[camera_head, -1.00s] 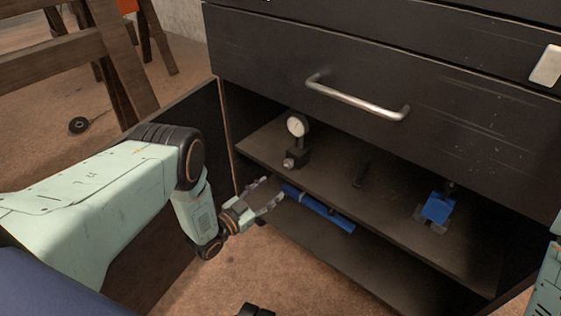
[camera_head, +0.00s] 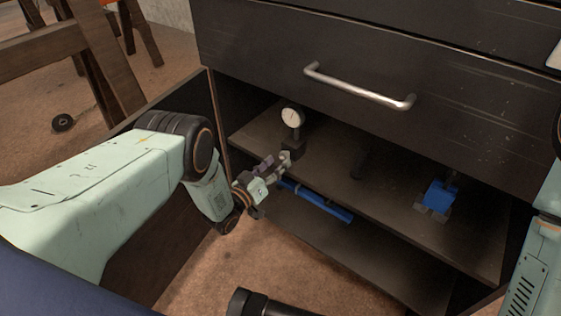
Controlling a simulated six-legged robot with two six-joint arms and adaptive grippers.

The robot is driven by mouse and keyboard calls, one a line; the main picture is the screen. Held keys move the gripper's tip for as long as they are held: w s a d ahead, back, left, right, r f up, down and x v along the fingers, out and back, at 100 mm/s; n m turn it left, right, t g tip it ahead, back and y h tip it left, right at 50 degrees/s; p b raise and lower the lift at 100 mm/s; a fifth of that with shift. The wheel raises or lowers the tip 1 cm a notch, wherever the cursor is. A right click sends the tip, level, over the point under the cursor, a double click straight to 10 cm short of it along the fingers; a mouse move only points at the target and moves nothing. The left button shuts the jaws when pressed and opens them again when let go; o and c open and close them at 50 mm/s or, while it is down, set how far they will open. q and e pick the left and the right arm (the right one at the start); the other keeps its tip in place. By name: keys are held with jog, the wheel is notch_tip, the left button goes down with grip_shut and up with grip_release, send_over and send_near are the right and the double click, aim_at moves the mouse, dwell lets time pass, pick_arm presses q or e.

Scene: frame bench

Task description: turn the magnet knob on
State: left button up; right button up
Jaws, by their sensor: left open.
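A dial gauge on a black magnetic base (camera_head: 294,147) stands on the cabinet's upper shelf at its left end, its round white dial (camera_head: 292,116) on top. My left gripper (camera_head: 279,163) is open, with its fingertips close to the front of the base. The knob on the base is hidden behind the fingers, and I cannot tell whether they touch it. My right arm shows only in part at the right edge, and its gripper is out of view.
A blue tool (camera_head: 440,195) sits on the upper shelf (camera_head: 385,192) at the right. A blue bar (camera_head: 325,205) lies on the lower shelf. The drawer with a metal handle (camera_head: 360,88) is above. An open cabinet door stands at the left. A black cylinder (camera_head: 258,303) shows at the bottom.

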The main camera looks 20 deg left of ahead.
aim_at(283, 157)
pick_arm(q)
jog(key=shift+b+x, duration=0.5)
jog(key=shift+x, duration=1.15)
jog(key=shift+a, duration=0.1)
grip_shut()
jog(key=shift+m, duration=3.2)
